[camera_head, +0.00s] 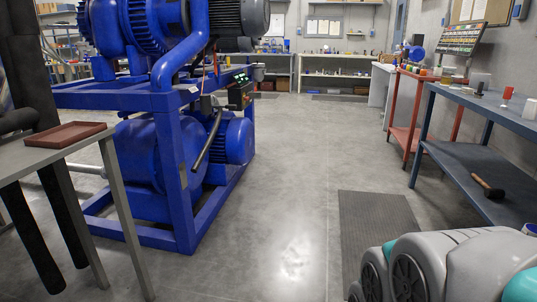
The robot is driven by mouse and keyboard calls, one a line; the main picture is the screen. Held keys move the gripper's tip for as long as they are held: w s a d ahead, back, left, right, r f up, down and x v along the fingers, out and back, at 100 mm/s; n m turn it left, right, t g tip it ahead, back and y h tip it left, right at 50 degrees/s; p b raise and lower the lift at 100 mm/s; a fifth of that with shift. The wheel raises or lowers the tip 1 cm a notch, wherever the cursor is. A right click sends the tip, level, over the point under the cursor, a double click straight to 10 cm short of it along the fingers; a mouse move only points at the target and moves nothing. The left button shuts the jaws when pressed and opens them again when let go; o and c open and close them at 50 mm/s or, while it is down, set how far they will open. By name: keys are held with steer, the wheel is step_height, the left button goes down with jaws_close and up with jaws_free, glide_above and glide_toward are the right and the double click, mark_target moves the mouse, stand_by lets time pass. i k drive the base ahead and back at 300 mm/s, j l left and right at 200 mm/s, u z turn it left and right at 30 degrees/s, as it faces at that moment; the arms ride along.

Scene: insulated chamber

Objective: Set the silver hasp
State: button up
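I cannot make out a silver hasp anywhere in the head view; if one is here, it is hidden or too small to tell. My gripper is not in view. Rounded grey and teal parts at the lower right look like my own body or arm, and no fingers show on them.
A large blue machine (185,140) stands left of centre. A grey table (35,158) with a red-brown tray (66,135) is at the near left. A blue bench (480,165) with a mallet (488,186) and a red cart (411,142) line the right. The middle floor is clear.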

mark_target(253, 95)
steer(key=i+l+z, duration=0.1)
steer(key=i+z, duration=0.35)
steer(key=i, duration=1.6)
steer(key=i+u, duration=0.1)
steer(key=i, duration=0.95)
steer(key=i+l+u, duration=0.1)
steer(key=i, duration=0.9)
steer(key=i+u, duration=0.45)
steer(key=i+l+u, duration=0.2)
steer(key=i+u, duration=0.25)
steer(key=i+l+u, duration=1.1)
steer(key=u, duration=0.25)
steer(key=i+l+u, duration=0.15)
steer(key=l+u, duration=0.15)
steer(key=u, duration=0.15)
steer(key=i+l+u, duration=0.1)
steer(key=l+u, duration=0.2)
steer(key=u, duration=0.15)
steer(key=l+u, duration=0.75)
steer(key=u, duration=0.15)
steer(key=k+l+u, duration=0.25)
steer(key=l, duration=0.2)
